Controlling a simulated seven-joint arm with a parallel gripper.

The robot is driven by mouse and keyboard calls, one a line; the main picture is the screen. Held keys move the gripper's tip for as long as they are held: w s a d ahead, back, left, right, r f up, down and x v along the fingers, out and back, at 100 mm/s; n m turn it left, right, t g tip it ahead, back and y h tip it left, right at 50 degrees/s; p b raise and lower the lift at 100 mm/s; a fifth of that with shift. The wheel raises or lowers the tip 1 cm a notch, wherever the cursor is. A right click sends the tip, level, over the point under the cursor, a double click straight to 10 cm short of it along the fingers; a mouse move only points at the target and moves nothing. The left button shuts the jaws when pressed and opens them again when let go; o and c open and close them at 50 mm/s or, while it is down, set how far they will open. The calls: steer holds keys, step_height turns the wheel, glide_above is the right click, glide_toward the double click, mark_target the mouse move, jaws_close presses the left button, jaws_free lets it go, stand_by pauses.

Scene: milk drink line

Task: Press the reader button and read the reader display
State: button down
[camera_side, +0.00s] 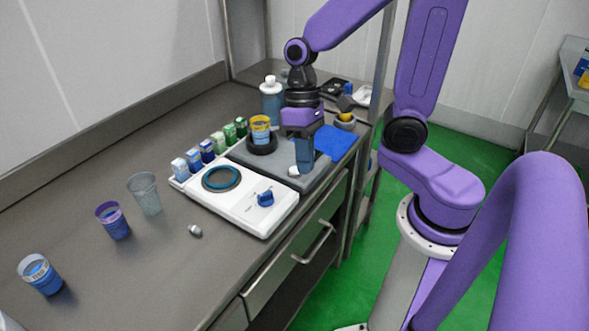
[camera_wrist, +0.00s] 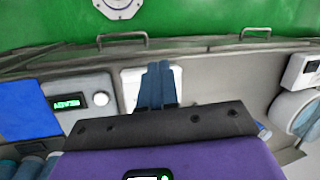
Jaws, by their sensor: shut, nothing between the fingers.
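The reader is a grey housing (camera_wrist: 84,82) set in the counter in the wrist view. Its dark display (camera_wrist: 67,101) shows small green characters that I cannot read. A round white button (camera_wrist: 101,98) sits right of the display. In the side view a white round part (camera_side: 294,170), apparently the button, shows at the left of my fingertips. My gripper (camera_side: 305,168) points down there with its blue fingers together and empty. The fingers also show in the wrist view (camera_wrist: 157,68), to the right of the button. I cannot tell whether they touch anything. The display does not show in the side view.
A white plate unit (camera_side: 246,208) with a blue knob (camera_side: 265,198) stands in front. Small cartons (camera_side: 207,151) line its back. An amber cup (camera_side: 260,128), a bottle (camera_side: 271,100) and a blue mat (camera_side: 330,140) are nearby. Cups (camera_side: 113,220) stand at left.

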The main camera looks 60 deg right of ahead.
steer(key=w+m+y, duration=0.1)
steer(key=w+m, duration=0.2)
steer(key=m+t+y, duration=0.2)
steer(key=m+t, duration=0.7)
steer(key=m, duration=0.9)
glide_above(295, 171)
steer(key=d, duration=0.1)
steer(key=shift+s+f, duration=0.25)
steer(key=shift+f, duration=0.5)
steer(key=shift+f+y, duration=0.1)
steer(key=shift+y, duration=0.2)
steer(key=shift+f, duration=4.35)
steer(key=shift+f, duration=0.15)
steer(key=shift+f, duration=0.25)
